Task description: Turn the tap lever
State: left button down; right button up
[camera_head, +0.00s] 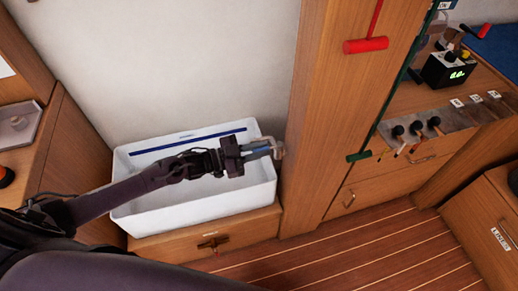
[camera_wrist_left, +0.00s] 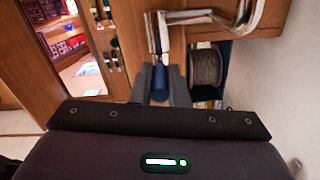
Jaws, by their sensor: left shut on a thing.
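The tap is a bent chrome pipe (camera_wrist_left: 238,20) at the top of the left wrist view. A blue-gripped lever (camera_wrist_left: 160,80) hangs down beside the pipe. My left gripper (camera_wrist_left: 160,92) is shut on this lever, with one grey finger on each side of it. In the head view my left gripper (camera_head: 258,149) reaches in over the white sink, and the small chrome tap (camera_head: 278,149) shows just past its fingertips. The gripper and its fingers hide most of the lever there. My right gripper is not in view.
The white sink (camera_head: 195,212) lies below my left arm, against a pale wall. A wooden post (camera_head: 310,130) stands close right of the tap. A red handle (camera_head: 366,45) hangs on the post. Several dark knobs (camera_head: 416,128) line the counter at right. The wooden floor is clear.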

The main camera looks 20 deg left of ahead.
aim_at(277, 148)
pick_arm(q)
jog(key=shift+s+d+r+n+t+y+p, duration=0.15)
jog(key=shift+s+n+t+y+p, duration=0.1)
jog(key=shift+n+t+y+p, duration=0.35)
jog(key=n+t+y+p, duration=0.1)
jog(key=p, duration=0.1)
jog(key=s+d+n+t+y+p, duration=0.1)
jog(key=shift+t+p, duration=0.35)
jog(key=shift+t, duration=0.05)
jog(key=y, duration=0.1)
jog(key=n+t+y+p, duration=0.1)
jog(key=d+n+y, duration=0.1)
jog(key=shift+s+t, duration=0.3)
jog(key=shift+t, duration=0.1)
jog(key=shift+s+d+n+t+y+p, duration=0.1)
jog(key=shift+d+n+t+y+p, duration=0.2)
jog(key=shift+n+y, duration=0.5)
jog(key=shift+s+d+n+t+y+p, duration=0.15)
jog(key=shift+n+t+y, duration=0.3)
jog(key=shift+y, duration=0.55)
jog(key=c, duration=1.4)
grip_release()
jog(key=shift+f, duration=0.2)
